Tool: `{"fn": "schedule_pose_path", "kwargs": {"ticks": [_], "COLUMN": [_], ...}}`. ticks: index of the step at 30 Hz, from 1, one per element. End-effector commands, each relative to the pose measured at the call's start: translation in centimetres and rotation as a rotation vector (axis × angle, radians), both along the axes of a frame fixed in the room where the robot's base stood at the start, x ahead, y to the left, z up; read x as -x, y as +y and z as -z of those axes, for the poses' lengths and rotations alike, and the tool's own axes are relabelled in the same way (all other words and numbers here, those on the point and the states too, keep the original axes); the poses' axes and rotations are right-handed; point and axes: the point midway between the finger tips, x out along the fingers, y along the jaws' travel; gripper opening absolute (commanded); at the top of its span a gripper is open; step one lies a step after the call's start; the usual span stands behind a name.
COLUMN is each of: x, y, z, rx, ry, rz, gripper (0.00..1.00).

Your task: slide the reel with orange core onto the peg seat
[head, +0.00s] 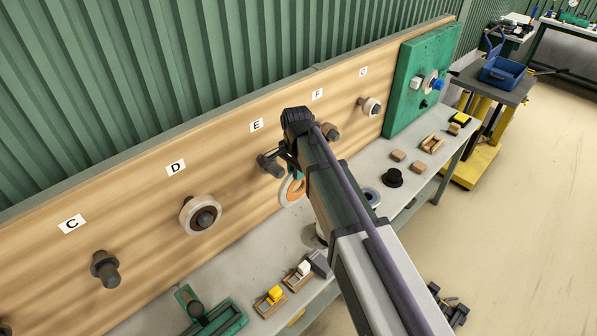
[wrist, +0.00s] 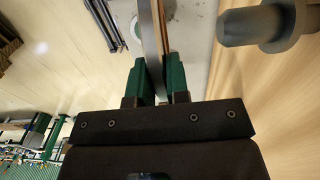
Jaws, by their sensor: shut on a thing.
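The reel with the orange core (head: 293,189) shows partly in the head view, just below the peg under label E (head: 271,165); my arm hides part of it. In the wrist view the reel (wrist: 152,30) is edge-on, a thin grey and brown band between the green fingers of my gripper (wrist: 159,82), which is shut on it. A grey peg (wrist: 245,27) stands out from the board to the right of the reel in the wrist view. The reel is beside this peg, apart from it. Which peg is the seat, I cannot tell.
Pegs C (head: 105,268) and F (head: 331,131) look bare. The grey bench (head: 255,262) below holds blocks, a green fixture (head: 215,322) and a black knob-like part (head: 392,178).

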Motion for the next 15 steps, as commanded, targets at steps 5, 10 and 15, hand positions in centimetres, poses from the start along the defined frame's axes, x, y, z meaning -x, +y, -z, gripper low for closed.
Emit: {"fn": "schedule_pose_path", "kwargs": {"ticks": [5,10,15], "x": [-0.7,-1.3,-1.9], "y": [0.6,1.1,1.7], "z": [0.0,0.0,0.0], "rx": [0.0,0.0,0.0], "ry": [0.0,0.0,0.0], "rz": [0.0,0.0,0.0], "gripper": [0.0,0.0,0.0]}}
